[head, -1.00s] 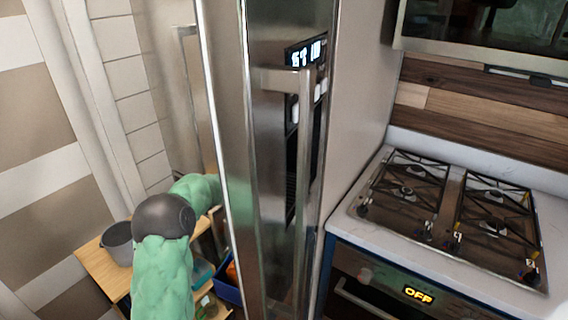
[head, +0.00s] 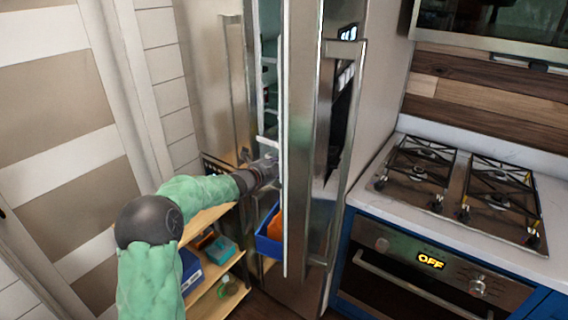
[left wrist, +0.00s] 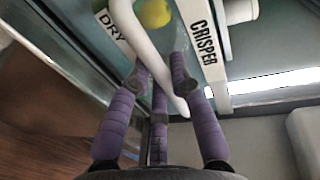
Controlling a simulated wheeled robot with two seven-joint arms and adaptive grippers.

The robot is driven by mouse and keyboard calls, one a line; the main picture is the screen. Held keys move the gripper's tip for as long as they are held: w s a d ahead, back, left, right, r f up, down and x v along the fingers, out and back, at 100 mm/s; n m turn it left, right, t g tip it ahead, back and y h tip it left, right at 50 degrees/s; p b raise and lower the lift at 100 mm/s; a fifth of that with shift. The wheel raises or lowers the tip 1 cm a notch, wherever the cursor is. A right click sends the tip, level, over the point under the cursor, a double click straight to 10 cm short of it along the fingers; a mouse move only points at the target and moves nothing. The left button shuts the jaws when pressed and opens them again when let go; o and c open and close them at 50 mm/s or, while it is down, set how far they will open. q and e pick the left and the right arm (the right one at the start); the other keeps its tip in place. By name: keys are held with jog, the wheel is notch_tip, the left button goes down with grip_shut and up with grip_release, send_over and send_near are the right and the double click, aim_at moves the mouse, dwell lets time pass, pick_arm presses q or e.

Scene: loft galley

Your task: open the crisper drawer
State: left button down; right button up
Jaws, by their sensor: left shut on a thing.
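The crisper drawer shows in the left wrist view by its white strip lettered CRISPER (left wrist: 203,42). A white curved handle (left wrist: 133,35) runs down beside the strip. My left gripper (left wrist: 160,88) has its purple fingers shut around the lower part of this handle. A yellow round thing (left wrist: 155,13) shows at the top, behind the handle. In the head view my left gripper (head: 267,170) reaches in at the open fridge behind the door (head: 302,130), and its fingertips are partly hidden there. My right gripper is not in view.
A wooden shelf cart (head: 215,287) with boxes stands below my left arm. A blue bin (head: 268,245) holding something orange is low beside the fridge door. The stove (head: 455,190) and oven (head: 420,262) are at the right. A label lettered DRY (left wrist: 113,37) is left of the handle.

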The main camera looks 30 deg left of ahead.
pick_arm(q)
jog(key=shift+s+f, duration=0.1)
jog(key=shift+s, duration=0.6)
jog(key=c, duration=1.1)
grip_release()
jog(key=v, duration=1.2)
